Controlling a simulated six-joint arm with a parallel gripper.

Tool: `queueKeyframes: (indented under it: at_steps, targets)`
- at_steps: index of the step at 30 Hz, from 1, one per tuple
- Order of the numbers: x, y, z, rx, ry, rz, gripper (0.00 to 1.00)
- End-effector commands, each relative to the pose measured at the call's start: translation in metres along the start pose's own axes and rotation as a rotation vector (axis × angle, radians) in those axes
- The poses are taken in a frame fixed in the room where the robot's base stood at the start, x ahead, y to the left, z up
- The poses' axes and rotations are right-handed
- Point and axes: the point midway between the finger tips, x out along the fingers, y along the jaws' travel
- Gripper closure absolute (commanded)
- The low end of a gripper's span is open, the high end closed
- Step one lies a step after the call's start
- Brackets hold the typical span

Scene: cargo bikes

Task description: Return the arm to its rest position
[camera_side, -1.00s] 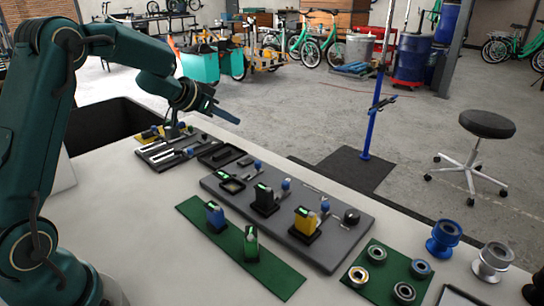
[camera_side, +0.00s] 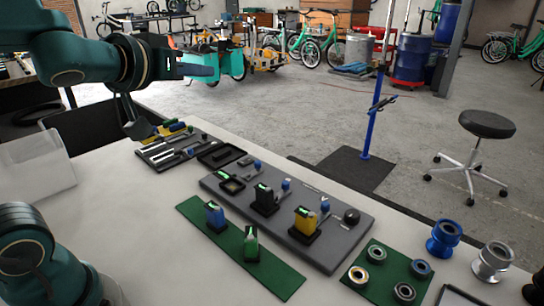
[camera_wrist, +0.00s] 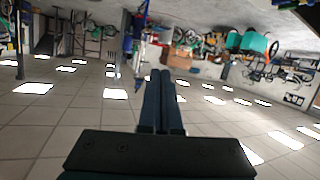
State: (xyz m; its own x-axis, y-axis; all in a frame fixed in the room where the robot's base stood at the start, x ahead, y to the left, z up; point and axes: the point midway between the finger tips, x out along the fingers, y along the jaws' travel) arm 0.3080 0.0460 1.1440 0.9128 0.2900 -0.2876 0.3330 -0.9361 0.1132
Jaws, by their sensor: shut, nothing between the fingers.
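My arm is raised at the upper left of the side view. My gripper (camera_side: 203,70) is above the far end of the bench, pointing level to the right, and is apart from everything on the table. In the wrist view its two dark fingers (camera_wrist: 160,76) lie together, shut with nothing between them. That view looks out over the room upside down, with lit ceiling panels below and bikes above.
The white bench (camera_side: 140,215) carries a grey board (camera_side: 335,255) with black, blue and yellow blocks, a green strip (camera_side: 275,272), a tool tray (camera_side: 160,158) and a green mat (camera_side: 378,290) with rings. Blue and silver spools (camera_side: 443,240) stand at right. Space above the bench is clear.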

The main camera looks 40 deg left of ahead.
Motion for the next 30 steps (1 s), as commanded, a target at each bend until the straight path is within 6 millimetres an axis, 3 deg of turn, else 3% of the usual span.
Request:
queueKeyframes:
  at_steps: [4, 9, 12, 17, 30]
  targets:
    - [-0.039, -0.006, 0.059, 0.017, -0.215, -0.040, 1.00]
    - [-0.086, 0.003, 0.137, 0.106, -0.542, 0.033, 1.00]
    - [-0.108, 0.011, 0.169, 0.173, -0.706, 0.107, 1.00]
    - [-0.124, 0.016, 0.183, 0.275, -0.801, 0.188, 1.00]
    - [-0.124, 0.016, 0.184, 0.303, -0.802, 0.197, 1.00]
